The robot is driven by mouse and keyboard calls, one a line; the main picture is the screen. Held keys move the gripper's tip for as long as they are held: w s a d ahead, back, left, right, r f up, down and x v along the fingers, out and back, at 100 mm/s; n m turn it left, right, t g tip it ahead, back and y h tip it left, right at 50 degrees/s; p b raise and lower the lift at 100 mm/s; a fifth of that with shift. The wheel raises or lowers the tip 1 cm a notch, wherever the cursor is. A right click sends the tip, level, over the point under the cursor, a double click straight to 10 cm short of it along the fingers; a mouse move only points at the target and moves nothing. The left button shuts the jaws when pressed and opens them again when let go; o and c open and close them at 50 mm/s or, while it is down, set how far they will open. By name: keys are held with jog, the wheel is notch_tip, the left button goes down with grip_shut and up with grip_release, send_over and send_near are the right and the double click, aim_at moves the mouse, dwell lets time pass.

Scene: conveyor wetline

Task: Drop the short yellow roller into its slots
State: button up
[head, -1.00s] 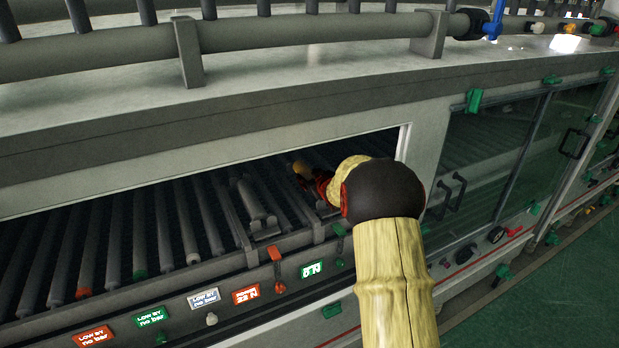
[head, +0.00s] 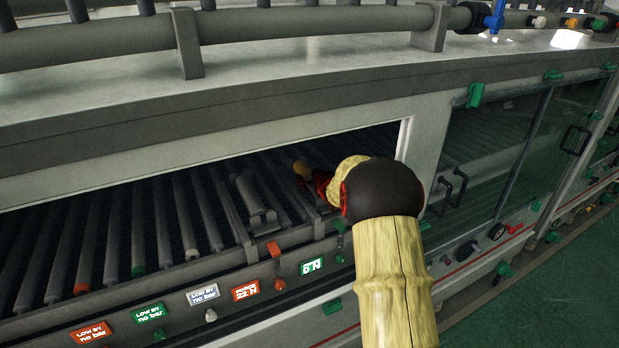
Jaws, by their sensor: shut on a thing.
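My gripper (head: 308,182) reaches through the long opening in the machine's side, above the roller bed. Its dark and red fingers are small and partly hidden behind my wrist. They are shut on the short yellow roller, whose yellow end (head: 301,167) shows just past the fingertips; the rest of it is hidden. The slots that take it cannot be made out from this view; the rail near my gripper is partly covered by my arm.
Grey rollers (head: 163,222) fill the bed to the left. A short grey roller (head: 248,193) lies in a frame left of my gripper. A front rail with labels (head: 246,290), a red latch (head: 274,249) and knobs runs below. The opening's right post (head: 403,140) stands close to my arm.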

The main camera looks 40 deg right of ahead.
jog(key=o, duration=1.4)
jog(key=shift+c, duration=0.2)
jog(key=shift+o, duration=0.4)
jog(key=shift+f, duration=0.15)
jog(key=shift+s, duration=0.1)
jog(key=v, duration=1.2)
